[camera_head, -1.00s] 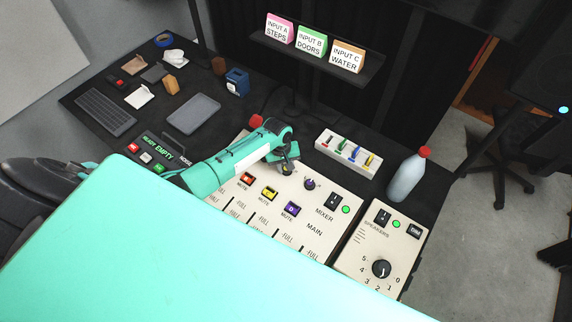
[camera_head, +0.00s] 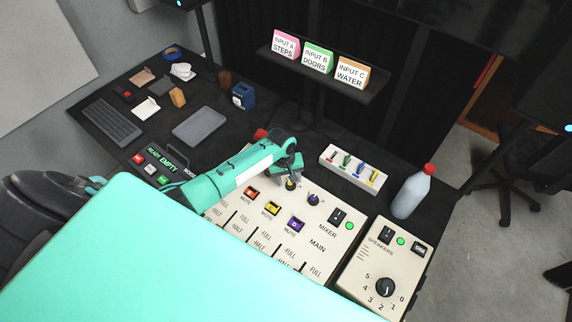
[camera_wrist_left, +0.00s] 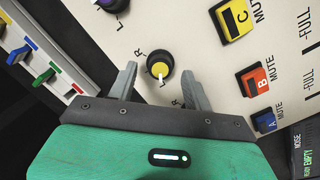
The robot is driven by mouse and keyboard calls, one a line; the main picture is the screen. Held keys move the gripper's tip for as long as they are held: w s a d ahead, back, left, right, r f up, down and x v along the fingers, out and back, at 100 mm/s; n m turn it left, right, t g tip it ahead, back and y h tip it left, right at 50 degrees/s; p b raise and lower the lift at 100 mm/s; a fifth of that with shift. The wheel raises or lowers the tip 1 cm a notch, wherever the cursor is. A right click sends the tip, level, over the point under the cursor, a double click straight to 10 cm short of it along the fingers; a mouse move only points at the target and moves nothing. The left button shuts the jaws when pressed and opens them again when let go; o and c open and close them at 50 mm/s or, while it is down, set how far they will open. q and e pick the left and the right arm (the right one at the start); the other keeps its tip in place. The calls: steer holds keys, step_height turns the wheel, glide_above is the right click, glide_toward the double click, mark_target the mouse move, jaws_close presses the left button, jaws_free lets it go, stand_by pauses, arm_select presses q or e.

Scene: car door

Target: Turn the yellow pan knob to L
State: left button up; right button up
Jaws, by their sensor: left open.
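The yellow pan knob (camera_wrist_left: 159,67), yellow-topped with a dark skirt, is on the cream mixer panel (camera_head: 262,220). In the left wrist view its pale pointer mark appears on the side toward my gripper. An R is printed at its upper left and an L at its lower right. My left gripper (camera_wrist_left: 159,71) is open, with one finger on each side of the knob; I cannot tell whether either touches it. In the head view my left gripper (camera_head: 290,172) is over the knob, partly covering it. My right gripper is not in view.
A purple-topped knob (camera_head: 313,199) is next to it. Coloured mute buttons (camera_head: 272,208) and sliders lie toward me. A box with coloured switches (camera_head: 354,168), a bottle (camera_head: 411,195) and the speaker panel (camera_head: 385,262) are to the right.

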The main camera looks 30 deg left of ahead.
mark_target(285, 186)
arm_select(q)
step_height(285, 186, up, 12)
steer(key=a+b, duration=0.1)
steer(key=b, duration=0.1)
steer(key=shift+s+a+b, duration=0.3)
steer(key=shift+b, duration=0.1)
steer(key=shift+s, duration=0.1)
